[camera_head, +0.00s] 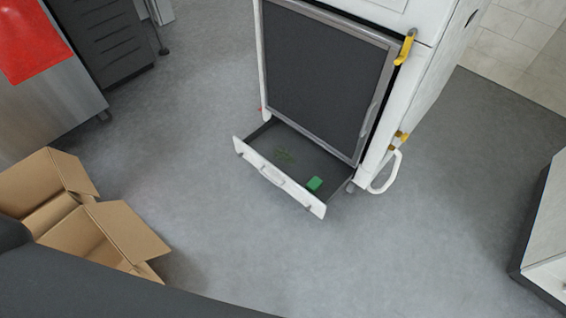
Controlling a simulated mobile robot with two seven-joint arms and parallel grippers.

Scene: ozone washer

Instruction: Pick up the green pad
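The green pad (314,184) is a small green block. It lies inside an open drawer (279,176) at the bottom of the white washer (424,75), near the drawer's right front corner. The drawer has a white front with a handle and a dark inside. Neither of my grippers shows in the head view.
Open cardboard boxes (124,232) stand on the floor at the lower left. A steel counter (62,108) with a red top piece is at the upper left. A white cabinet (546,245) stands at the right edge. The grey floor (330,265) in front of the drawer is clear.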

